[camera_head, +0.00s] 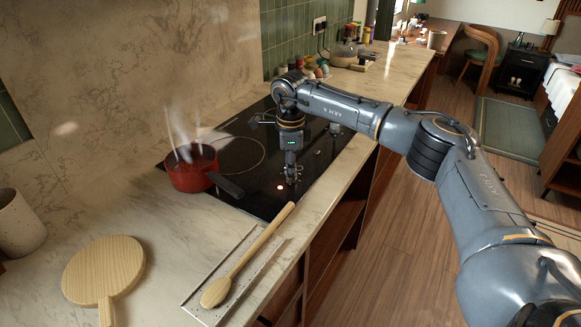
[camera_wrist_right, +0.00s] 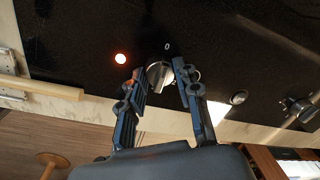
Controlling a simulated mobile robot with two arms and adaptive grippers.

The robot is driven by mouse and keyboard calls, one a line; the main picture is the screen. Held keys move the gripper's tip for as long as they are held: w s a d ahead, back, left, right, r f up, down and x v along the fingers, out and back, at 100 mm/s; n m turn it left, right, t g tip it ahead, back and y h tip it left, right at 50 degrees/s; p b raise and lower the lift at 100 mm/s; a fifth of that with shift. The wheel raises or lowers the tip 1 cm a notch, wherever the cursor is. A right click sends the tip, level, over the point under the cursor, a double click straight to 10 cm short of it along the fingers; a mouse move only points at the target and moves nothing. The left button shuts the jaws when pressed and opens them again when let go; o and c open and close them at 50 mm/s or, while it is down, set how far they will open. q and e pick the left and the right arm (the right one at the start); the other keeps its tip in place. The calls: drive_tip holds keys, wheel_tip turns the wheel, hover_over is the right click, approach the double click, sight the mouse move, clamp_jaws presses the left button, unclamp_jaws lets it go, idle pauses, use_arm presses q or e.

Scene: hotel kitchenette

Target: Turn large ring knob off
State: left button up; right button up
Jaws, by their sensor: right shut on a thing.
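The knob (camera_wrist_right: 160,75) is a round silver control on the black cooktop, beside a "0" mark. My right gripper (camera_wrist_right: 162,82) has its fingers on either side of this knob, shut on it. In the head view my right gripper (camera_head: 291,182) points down at the cooktop's front edge and hides most of the knob. A lit round light (camera_wrist_right: 121,59) glows beside the knob; it also shows in the head view (camera_head: 281,187). The black cooktop (camera_head: 262,190) has thin ring outlines. I cannot tell the knob's exact angle. My left gripper is not in view.
A steaming red pot (camera_head: 192,172) stands on the cooktop's left part, its dark handle toward my gripper. A wooden spoon (camera_head: 250,255) lies on a tray (camera_head: 195,300). A round wooden board (camera_head: 103,268) lies on the counter. Another knob (camera_wrist_right: 239,98) sits beside the gripper.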

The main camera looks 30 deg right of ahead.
idle(0.3)
drive_tip(key=o, duration=1.1)
drive_tip(key=shift+o, duration=0.2)
wheel_tip(320, 180, up, 12)
drive_tip(key=shift+s+a, duration=0.2)
drive_tip(key=shift+s, duration=0.15)
drive_tip(key=shift+s, duration=0.1)
